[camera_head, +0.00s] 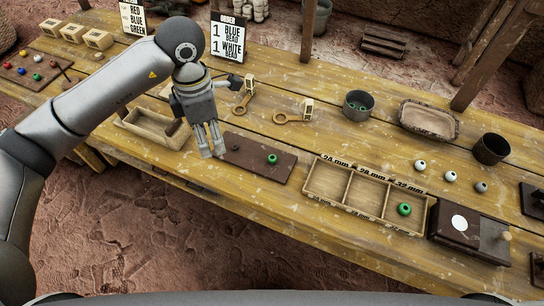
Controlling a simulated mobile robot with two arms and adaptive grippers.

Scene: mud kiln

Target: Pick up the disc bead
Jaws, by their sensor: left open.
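My left gripper (212,148) is open and points down at the left end of a dark brown board (258,169). Nothing shows between its fingers. A green bead (272,158) lies on the right part of that board, apart from the gripper. A small dark shape (235,147) near the fingers is too dim to make out. Other beads lie to the right: a green one (404,209) in the right compartment of a sorting tray (340,207), and several loose ones on the table. I cannot tell by shape which is the disc bead. My right gripper is not in view.
An empty-looking wooden tray (150,133) stands left of the gripper. Wooden gauges (293,117), a metal cup (357,104), a shallow tray (428,121) and a dark cup (490,149) stand behind. An order sign (228,38) stands at the back.

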